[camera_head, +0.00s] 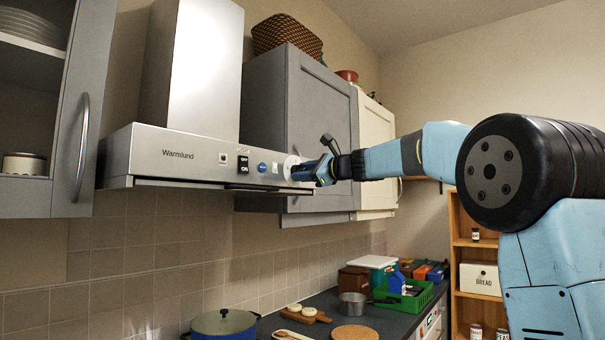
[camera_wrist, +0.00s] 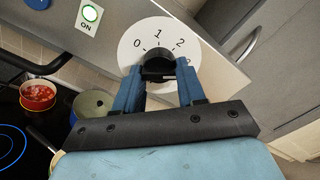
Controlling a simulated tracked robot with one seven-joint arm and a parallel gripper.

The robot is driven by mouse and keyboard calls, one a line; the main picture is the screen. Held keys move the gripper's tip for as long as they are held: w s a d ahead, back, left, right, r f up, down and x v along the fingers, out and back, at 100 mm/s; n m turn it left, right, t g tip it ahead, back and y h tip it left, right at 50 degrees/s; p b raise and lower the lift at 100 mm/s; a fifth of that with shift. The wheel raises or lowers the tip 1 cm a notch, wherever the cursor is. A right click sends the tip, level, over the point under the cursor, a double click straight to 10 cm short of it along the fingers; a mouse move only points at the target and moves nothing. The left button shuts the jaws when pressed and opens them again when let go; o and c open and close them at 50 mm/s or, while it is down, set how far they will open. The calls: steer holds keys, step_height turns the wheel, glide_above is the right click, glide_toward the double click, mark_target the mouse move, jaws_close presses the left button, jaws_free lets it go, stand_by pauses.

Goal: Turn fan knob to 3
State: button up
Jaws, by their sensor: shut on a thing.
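The range hood (camera_head: 185,158), marked Warmlund, has a white round dial (camera_wrist: 138,34) at the right end of its front. In the wrist view the dial shows 0, 1 and 2, with a figure at the right edge partly hidden by my finger. The black fan knob (camera_wrist: 158,58) sits at the dial's centre. My gripper (camera_wrist: 159,76) is shut on the knob, one blue finger on each side. In the head view my gripper (camera_head: 307,172) reaches the dial from the right. I cannot tell which figure the knob points to.
Grey cabinet doors (camera_head: 322,120) stand close behind and right. Below are a blue pot (camera_head: 224,322), a saucepan (camera_head: 352,305) and a green basket (camera_head: 410,300).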

steer(key=shift+a, duration=0.1)
stand_by(0.3)
steer(key=o, duration=1)
steer(key=shift+r, duration=0.1)
steer(key=shift+o, duration=0.2)
steer(key=v, duration=1.4)
steer(key=shift+a, duration=0.1)
